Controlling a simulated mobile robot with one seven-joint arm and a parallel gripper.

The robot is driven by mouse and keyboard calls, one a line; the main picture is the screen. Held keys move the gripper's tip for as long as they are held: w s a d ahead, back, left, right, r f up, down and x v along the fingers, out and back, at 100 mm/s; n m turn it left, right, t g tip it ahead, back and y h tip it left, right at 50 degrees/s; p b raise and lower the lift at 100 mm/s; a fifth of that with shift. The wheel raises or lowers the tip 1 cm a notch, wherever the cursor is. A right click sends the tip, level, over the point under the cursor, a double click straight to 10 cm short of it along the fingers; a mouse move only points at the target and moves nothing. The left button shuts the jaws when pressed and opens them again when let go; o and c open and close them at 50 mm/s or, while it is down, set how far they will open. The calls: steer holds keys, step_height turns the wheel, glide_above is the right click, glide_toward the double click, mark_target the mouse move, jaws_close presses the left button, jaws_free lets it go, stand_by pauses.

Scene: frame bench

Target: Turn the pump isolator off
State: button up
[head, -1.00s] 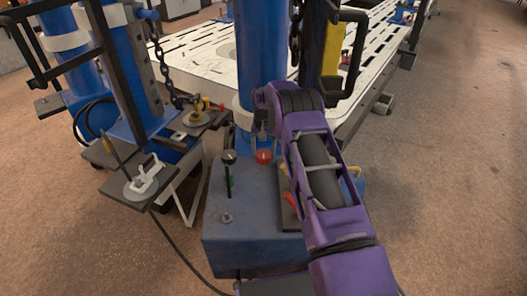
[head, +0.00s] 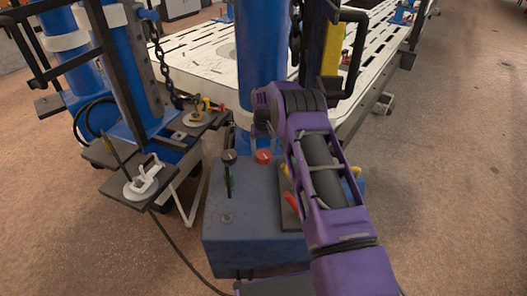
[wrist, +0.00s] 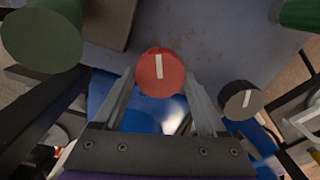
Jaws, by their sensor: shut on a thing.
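A round red knob (wrist: 160,72) with a white pointer line sits on the blue-grey box in the wrist view. The line runs nearly straight up and down, tilted slightly. My gripper (wrist: 159,88) is shut on the red knob, with one finger on each side of it. In the head view the red knob (head: 263,157) shows on top of the blue box (head: 250,238), just below my gripper (head: 262,132). The fingertips are small and partly hidden there by my wrist. No label that names the isolator is readable.
A black knob with a white mark (wrist: 241,99) is close to the right finger in the wrist view. A large dark green round part (wrist: 42,38) is at upper left. In the head view, a black-topped lever (head: 229,158) stands left of the red knob, and a blue column (head: 262,50) rises behind.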

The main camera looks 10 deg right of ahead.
mark_target(263, 154)
steer(key=n, duration=0.6)
steer(key=shift+n, duration=0.3)
steer(key=n, duration=0.6)
steer(key=shift+s, duration=0.1)
steer(key=shift+n, duration=0.4)
steer(key=o, duration=1.3)
step_height(263, 154, up, 17)
steer(key=shift+r+p, duration=0.2)
steer(key=shift+p, duration=0.9)
steer(key=shift+a, duration=0.1)
